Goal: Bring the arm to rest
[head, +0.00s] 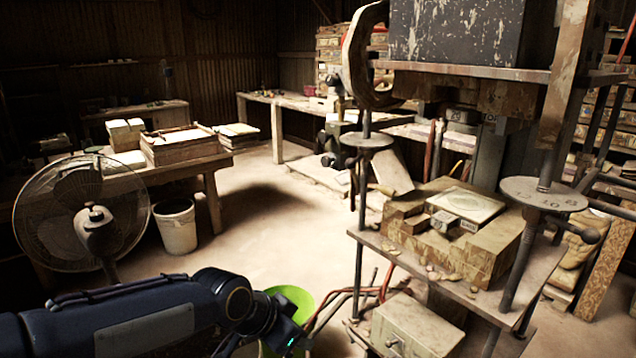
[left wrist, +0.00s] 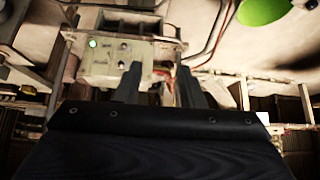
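My left arm (head: 150,322) reaches in from the left along the bottom of the head view. Its wrist ends in front of a lime-green bucket, and the fingers are not clearly seen there. In the left wrist view, my left gripper (left wrist: 159,68) shows two dark fingers standing apart with nothing seen between them. Beyond the fingers is a pale box with a green light and dark knobs (left wrist: 105,62). My right arm and gripper are not in view.
The tile press (head: 465,235) stands at right, a tile on its block. A grey box (head: 415,328) sits low on it. The green bucket (head: 296,297) is beside my wrist. A fan (head: 75,215), white bucket (head: 177,232) and table (head: 215,160) stand left. The middle floor is clear.

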